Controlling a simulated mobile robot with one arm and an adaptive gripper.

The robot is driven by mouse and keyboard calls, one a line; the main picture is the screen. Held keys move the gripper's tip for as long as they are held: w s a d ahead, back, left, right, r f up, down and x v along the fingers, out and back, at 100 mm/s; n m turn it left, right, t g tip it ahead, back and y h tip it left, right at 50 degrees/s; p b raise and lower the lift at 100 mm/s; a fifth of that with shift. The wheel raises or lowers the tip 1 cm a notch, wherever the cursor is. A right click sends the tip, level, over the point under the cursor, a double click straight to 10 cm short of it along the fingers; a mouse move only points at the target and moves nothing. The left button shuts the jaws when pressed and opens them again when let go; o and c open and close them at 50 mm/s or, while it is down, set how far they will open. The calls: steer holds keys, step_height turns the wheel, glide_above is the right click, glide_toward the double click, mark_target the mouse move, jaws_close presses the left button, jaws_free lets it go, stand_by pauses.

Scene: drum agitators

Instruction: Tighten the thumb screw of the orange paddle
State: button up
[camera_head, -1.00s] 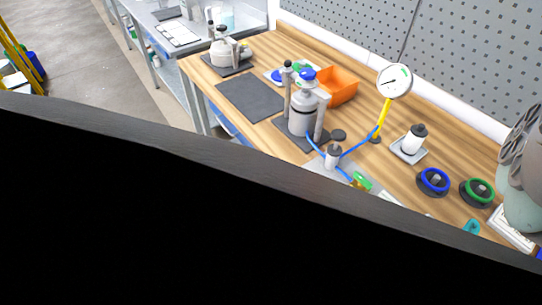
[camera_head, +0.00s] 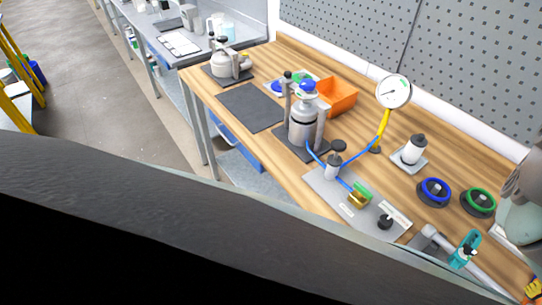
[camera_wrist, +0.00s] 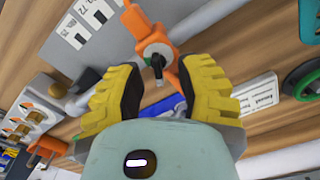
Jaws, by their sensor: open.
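In the wrist view, the orange paddle (camera_wrist: 132,20) shows at the top centre, with orange parts running down toward my fingertips. A dark thumb screw (camera_wrist: 157,63) with a light-coloured collar sits at its middle. My gripper (camera_wrist: 158,82) has yellow fingers with black pads. It is open, with one finger on each side of the screw in the picture. I cannot tell how far the fingertips are from the screw. In the head view, the paddle cannot be made out clearly; a small yellow-orange part at the lower right corner is cut off.
A green ring (camera_wrist: 303,80), a printed card (camera_wrist: 258,92) and a blue piece (camera_wrist: 166,106) lie near the fingers. In the head view, a teal clamp-like piece (camera_head: 465,251), a blue ring (camera_head: 434,192) and a grey vessel (camera_head: 303,118) stand on the wooden bench.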

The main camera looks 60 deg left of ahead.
jaws_close()
stand_by(0.3)
steer(key=shift+m, duration=0.4)
steer(key=shift+f+m+b, duration=0.1)
steer(key=shift+m+b, duration=0.6)
steer(key=shift+m, duration=0.3)
steer(key=m+b, duration=0.1)
steer(key=m, duration=0.2)
steer(key=shift+s+d+m, duration=0.1)
steer(key=shift+m, duration=0.2)
steer(key=m, duration=0.6)
steer(key=shift+s+d+m+b, duration=0.1)
steer(key=shift+s+m+b, duration=0.1)
steer(key=shift+m+b, duration=0.15)
steer(key=shift+c, duration=0.4)
jaws_free()
